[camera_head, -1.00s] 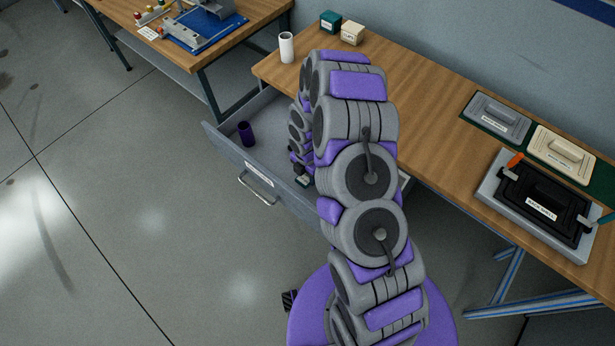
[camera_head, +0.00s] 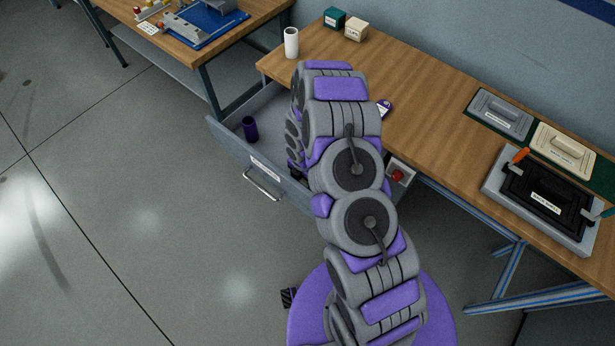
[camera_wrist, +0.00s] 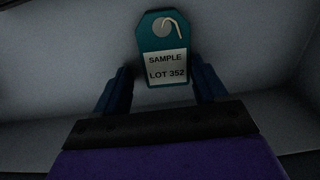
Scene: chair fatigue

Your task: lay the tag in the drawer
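The teal tag (camera_wrist: 163,50), with a white label reading "SAMPLE LOT 352" and a pale string loop, shows in the wrist view. It lies against a grey surface that looks like the drawer's floor. My gripper (camera_wrist: 163,75) is open, with a finger on each side of the tag's lower part and a gap on both sides. In the head view the grey drawer (camera_head: 232,150) is pulled out under the bench. My arm reaches down into it, and the gripper and tag are mostly hidden there by the arm and drawer front.
A dark purple cup (camera_head: 250,128) stands in the drawer's left part. A red button box (camera_head: 397,176) is right of the arm.

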